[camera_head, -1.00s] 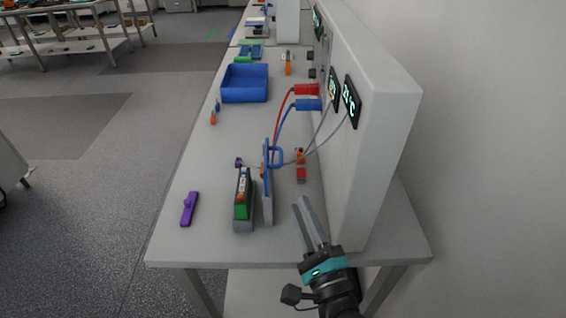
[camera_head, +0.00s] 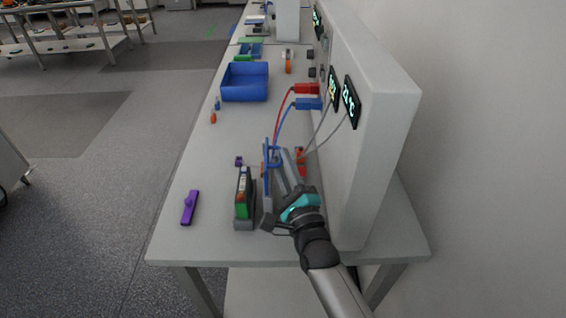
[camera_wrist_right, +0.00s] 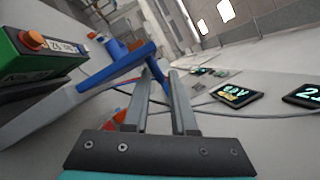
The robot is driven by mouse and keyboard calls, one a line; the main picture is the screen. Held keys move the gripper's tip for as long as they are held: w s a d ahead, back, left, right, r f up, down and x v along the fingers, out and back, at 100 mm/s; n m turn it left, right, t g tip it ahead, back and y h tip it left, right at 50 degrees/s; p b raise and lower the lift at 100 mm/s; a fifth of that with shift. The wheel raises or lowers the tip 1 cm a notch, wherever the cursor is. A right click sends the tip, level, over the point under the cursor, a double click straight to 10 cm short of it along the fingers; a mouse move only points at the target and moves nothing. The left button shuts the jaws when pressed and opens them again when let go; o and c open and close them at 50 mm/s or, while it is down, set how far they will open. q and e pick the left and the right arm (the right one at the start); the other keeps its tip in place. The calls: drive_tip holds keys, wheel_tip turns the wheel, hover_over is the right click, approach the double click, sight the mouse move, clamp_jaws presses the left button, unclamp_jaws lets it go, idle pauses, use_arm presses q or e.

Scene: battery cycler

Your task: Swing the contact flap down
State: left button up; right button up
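The contact flap, a blue bar with a handle (camera_head: 267,153), stands raised beside the green battery block (camera_head: 242,195) with its orange top. In the right wrist view the flap's blue bar (camera_wrist_right: 112,71) runs up from the left to the fingertips, and the green block (camera_wrist_right: 38,60) is at far left. My right gripper (camera_head: 280,155) is just right of the flap. Its two fingers (camera_wrist_right: 163,80) are apart with a narrow gap, and the blue handle's end is at the tips. Contact cannot be told. My left gripper is not in view.
The tall white cycler housing (camera_head: 372,80) stands close on the right. Red (camera_head: 306,89) and blue (camera_head: 308,104) plugs with cables run from it past the flap. A blue bin (camera_head: 245,82) stands behind. A purple tool (camera_head: 189,208) lies front left.

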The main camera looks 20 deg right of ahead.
drive_tip(key=shift+c, duration=0.3)
clamp_jaws()
idle(1.1)
